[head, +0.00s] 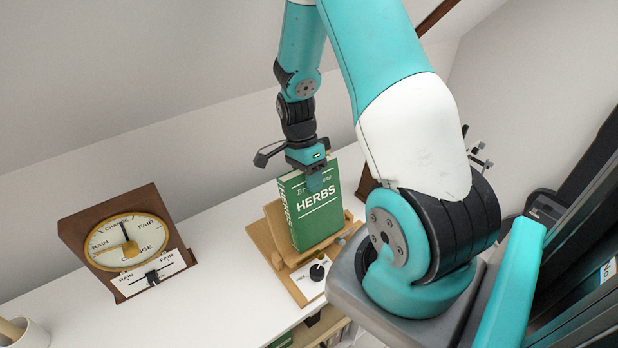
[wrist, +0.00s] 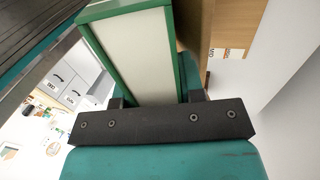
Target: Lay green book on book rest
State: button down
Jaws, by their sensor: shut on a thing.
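The green book (head: 314,212), with HERBS on its cover, stands upright and slightly tilted at the wooden book rest (head: 267,240). My gripper (head: 312,178) is shut on the top of the green book from above. In the wrist view the book's pale page edge and green covers (wrist: 135,55) lie between the fingers of my gripper (wrist: 152,100). The book hides much of the rest's sloped board. I cannot tell whether the book's lower edge touches the rest.
A wooden weather dial (head: 125,245) with a slider card stands on the white desk (head: 210,290) to the left. A black knob (head: 318,270) on a white plate sits at the front of the rest. A white cup (head: 25,333) is at the lower left corner. The desk between dial and rest is clear.

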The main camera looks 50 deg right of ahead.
jog(key=c, duration=0.6)
grip_release()
jog(key=shift+c, duration=0.2)
jog(key=b+v, duration=0.3)
jog(key=v, duration=1.4)
jog(key=shift+r, duration=0.2)
jog(key=shift+w+a, duration=0.15)
jog(key=s+a+r+n+t+b, duration=0.1)
jog(key=s+a+n, duration=0.2)
jog(key=a+n, duration=0.6)
jog(key=s+a+n+t+b, duration=0.1)
jog(key=s+a+n, duration=0.1)
jog(key=a+n, duration=0.65)
jog(key=s+a+n+y, duration=0.3)
jog(key=s+a+n, duration=0.7)
jog(key=a, duration=0.3)
jog(key=shift+s+n+t+b, duration=0.3)
jog(key=shift+s+n+t, duration=0.1)
jog(key=shift+s, duration=0.35)
